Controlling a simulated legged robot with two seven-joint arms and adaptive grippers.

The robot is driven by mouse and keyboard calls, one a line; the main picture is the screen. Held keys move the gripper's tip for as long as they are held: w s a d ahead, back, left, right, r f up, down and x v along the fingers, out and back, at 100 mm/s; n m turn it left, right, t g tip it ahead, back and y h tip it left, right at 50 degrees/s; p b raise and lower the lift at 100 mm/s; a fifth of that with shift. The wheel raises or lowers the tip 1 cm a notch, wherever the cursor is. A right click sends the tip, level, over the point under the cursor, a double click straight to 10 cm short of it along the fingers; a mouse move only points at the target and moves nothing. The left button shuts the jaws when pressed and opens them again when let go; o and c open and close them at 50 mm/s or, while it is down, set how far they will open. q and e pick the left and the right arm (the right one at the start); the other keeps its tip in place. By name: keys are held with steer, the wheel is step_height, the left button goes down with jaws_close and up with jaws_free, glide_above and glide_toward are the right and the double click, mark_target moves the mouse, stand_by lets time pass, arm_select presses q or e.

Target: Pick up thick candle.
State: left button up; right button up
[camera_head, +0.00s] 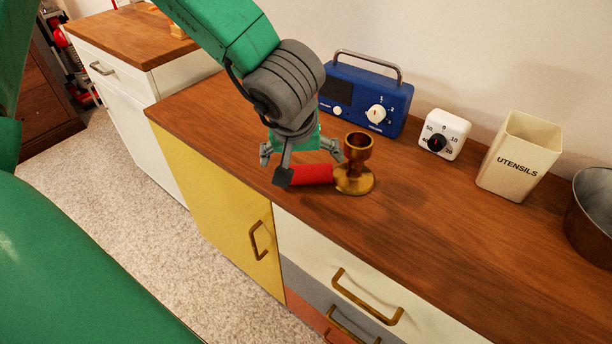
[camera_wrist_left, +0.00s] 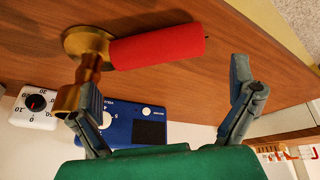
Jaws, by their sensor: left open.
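A thick red candle (camera_head: 312,174) lies on its side on the wooden counter. It also shows in the left wrist view (camera_wrist_left: 158,46), with its wick end pointing away from a brass candle holder (camera_head: 354,182). The holder stands upright beside the candle's other end, and it shows in the wrist view (camera_wrist_left: 92,62). I cannot tell whether they touch. My left gripper (camera_head: 300,160) is open and empty, over the counter right by the candle. In the wrist view its fingers (camera_wrist_left: 160,95) are spread wide, the left one overlapping the holder. A finger partly hides the candle in the head view. My right gripper is not in view.
A blue radio (camera_head: 362,97) stands behind the gripper against the wall. A white timer (camera_head: 444,134), a cream utensils container (camera_head: 520,155) and a metal pot (camera_head: 592,215) stand to the right. The counter (camera_head: 430,220) is clear in front of them.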

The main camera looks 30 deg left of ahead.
mark_target(304, 167)
arm_select(q)
steer(key=b+x, duration=0.2)
steer(key=x, duration=0.3)
steer(key=shift+d, duration=0.1)
steer(key=shift+r, duration=0.15)
steer(key=c, duration=1)
steer(key=shift+c, duration=0.2)
steer(key=shift+r, duration=0.1)
